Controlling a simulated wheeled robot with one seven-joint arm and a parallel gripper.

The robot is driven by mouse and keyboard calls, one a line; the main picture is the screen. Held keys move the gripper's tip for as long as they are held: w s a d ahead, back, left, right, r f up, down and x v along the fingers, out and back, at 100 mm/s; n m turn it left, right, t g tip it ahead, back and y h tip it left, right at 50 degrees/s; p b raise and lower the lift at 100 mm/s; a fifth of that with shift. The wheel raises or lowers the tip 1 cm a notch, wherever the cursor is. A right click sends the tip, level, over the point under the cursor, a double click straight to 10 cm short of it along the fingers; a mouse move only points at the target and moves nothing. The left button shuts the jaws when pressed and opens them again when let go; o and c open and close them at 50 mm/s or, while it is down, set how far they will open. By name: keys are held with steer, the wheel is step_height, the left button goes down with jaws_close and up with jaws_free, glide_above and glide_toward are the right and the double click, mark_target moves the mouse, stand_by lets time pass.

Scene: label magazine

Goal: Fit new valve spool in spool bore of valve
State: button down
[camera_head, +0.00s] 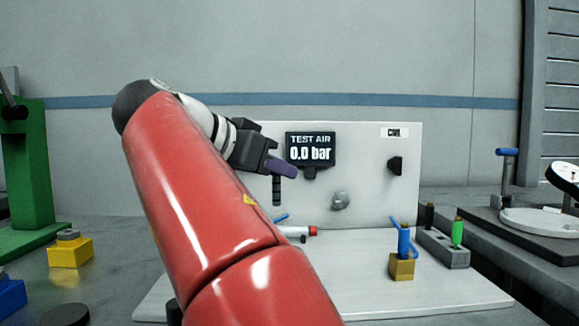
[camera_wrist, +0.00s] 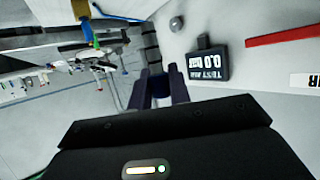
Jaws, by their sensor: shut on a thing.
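My gripper (camera_head: 283,168) is raised in front of the white panel, its purple fingers shut on a dark, ribbed spool (camera_head: 277,190). The spool hangs upright below the fingers, clear of the base plate. In the wrist view the spool (camera_wrist: 150,48) stands out beyond my gripper (camera_wrist: 160,86). A small brass block (camera_head: 401,267) with a blue fitting and blue tube stands on the base plate to the right, apart from the spool; it may be the valve. No bore can be made out. My arm hides part of the plate.
A panel (camera_head: 365,195) with a "TEST AIR 0.0 bar" display (camera_head: 310,149) stands close behind my gripper. A grey rack (camera_head: 443,249) holds black and green pieces. A red-and-white part (camera_head: 300,231) lies partly behind my arm. A yellow block (camera_head: 70,250) is at left.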

mark_target(275, 204)
steer(key=shift+s+a, duration=0.1)
steer(key=shift+f+b, duration=0.2)
steer(key=shift+b, duration=0.1)
step_height(275, 204, down, 5)
steer(key=b, duration=0.5)
steer(key=shift+f, duration=0.2)
steer(key=shift+f+b, duration=1.85)
steer(key=shift+b, duration=0.5)
stand_by(1.0)
steer(key=shift+r, duration=0.2)
steer(key=shift+r+p, duration=1.35)
steer(key=shift+p, duration=0.15)
steer(key=shift+f+b, duration=0.75)
steer(key=shift+b, duration=0.15)
stand_by(0.7)
